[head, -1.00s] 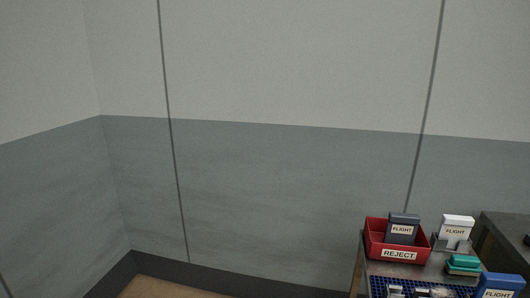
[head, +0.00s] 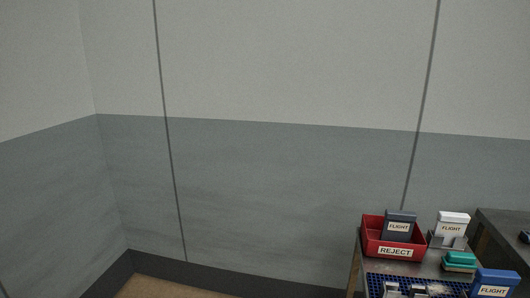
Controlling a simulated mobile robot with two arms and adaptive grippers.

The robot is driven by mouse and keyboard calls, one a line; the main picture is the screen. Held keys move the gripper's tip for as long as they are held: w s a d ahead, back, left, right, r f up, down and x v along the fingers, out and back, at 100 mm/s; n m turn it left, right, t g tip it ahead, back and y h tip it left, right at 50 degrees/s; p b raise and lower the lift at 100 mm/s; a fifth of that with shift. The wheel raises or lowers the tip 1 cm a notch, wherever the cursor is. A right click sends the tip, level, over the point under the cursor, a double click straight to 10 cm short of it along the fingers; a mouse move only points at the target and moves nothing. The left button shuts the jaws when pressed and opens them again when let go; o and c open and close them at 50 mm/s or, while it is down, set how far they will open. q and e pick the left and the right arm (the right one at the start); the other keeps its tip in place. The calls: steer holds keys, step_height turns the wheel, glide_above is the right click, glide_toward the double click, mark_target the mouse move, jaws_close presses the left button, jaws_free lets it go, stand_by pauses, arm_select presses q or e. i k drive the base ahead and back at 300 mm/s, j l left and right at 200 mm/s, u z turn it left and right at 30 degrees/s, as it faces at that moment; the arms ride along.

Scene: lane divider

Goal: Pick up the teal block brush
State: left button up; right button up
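A teal block brush (head: 460,258) lies at the lower right of the head view, on a metal-topped table (head: 428,267). Its top is teal and a paler layer shows beneath it. It sits in front of a white box labelled FLIGHT and behind a blue one. Neither of my grippers shows in the head view.
A red REJECT bin (head: 376,246) holds a dark FLIGHT box (head: 400,222). A white FLIGHT box (head: 452,226) stands in a grey holder. A blue FLIGHT box (head: 494,282) and a blue perforated mat (head: 376,284) are in front. A dark unit (head: 500,235) stands at right.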

mark_target(453, 261)
steer(key=z, duration=1.4)
steer(key=i+j+z, duration=0.55)
steer(key=j+z, duration=0.25)
steer(key=l, duration=0.1)
